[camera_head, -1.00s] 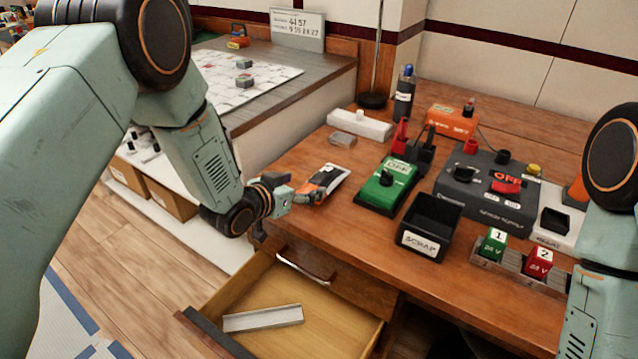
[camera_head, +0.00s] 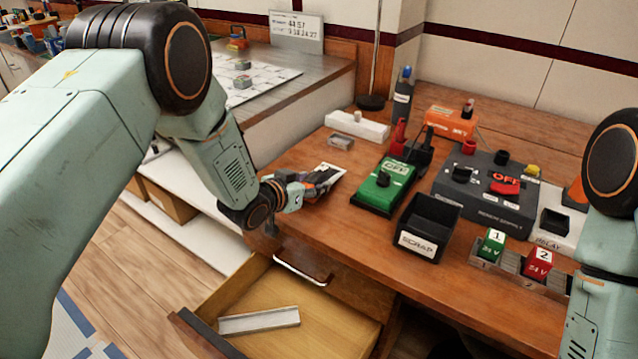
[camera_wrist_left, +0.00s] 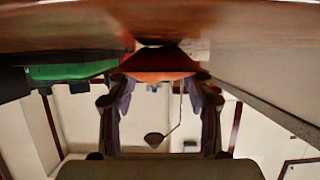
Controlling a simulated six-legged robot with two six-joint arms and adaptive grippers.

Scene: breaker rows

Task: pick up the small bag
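The small bag (camera_head: 330,170), a flat packet with orange, dark and pale parts, lies on the wooden desk near its left edge. My left gripper (camera_head: 316,186) is low over the desk at the bag and hides part of it. In the left wrist view, the bag's orange side (camera_wrist_left: 160,75) shows between the far ends of the two fingers, which stand apart with open space between them. I cannot tell whether they touch the bag. My right arm shows at the right edge; its gripper is out of view.
An open drawer (camera_head: 225,300) with a pale bar (camera_head: 259,320) inside is below the left gripper. A green switch box (camera_head: 384,187) and a black scrap bin (camera_head: 428,225) stand right of the bag. A small grey block (camera_head: 340,141) lies behind it.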

